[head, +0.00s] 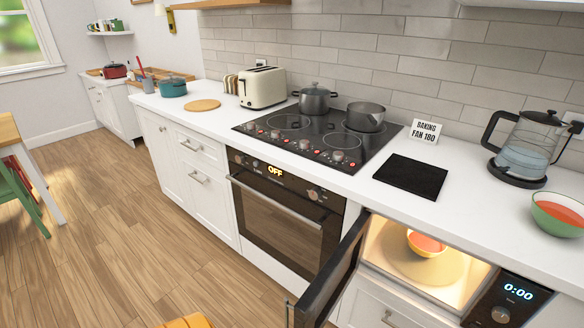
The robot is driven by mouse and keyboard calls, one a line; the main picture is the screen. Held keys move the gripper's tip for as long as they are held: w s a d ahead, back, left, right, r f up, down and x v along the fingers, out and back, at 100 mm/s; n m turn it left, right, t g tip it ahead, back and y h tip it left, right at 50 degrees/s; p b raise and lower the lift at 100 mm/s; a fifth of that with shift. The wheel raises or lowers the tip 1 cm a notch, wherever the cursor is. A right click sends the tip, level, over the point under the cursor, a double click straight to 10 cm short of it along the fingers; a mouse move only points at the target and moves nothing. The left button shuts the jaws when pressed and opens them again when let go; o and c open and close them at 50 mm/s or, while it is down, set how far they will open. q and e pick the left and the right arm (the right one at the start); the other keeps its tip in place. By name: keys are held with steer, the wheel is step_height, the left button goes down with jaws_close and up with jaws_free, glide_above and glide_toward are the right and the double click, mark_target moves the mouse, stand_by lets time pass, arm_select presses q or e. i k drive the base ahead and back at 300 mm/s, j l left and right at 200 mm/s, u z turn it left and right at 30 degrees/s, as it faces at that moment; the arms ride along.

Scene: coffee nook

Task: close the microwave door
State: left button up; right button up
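The microwave (481,279) is built in below the counter at the lower right of the head view. Its dark door (333,275) stands wide open, swung out from the left side of the opening towards the floor space. The lower end of the door and its handle are near the bottom edge of the picture. The inside is lit, and a bowl (426,243), orange inside, sits on the round plate there. The display on the control panel reads 0:00. Neither of my grippers is in view.
Left of the microwave is an oven (283,214) with its door shut. Above are the cooktop (318,138) with pots, a black mat (410,177), a kettle (526,147) and a green bowl (558,214). The wooden floor (130,230) in front is largely clear.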

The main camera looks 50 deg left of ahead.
mark_target(313, 309)
steer(key=j, duration=0.6)
steer(key=i+j, duration=0.15)
steer(key=j, duration=1.05)
steer(key=i+z, duration=0.05)
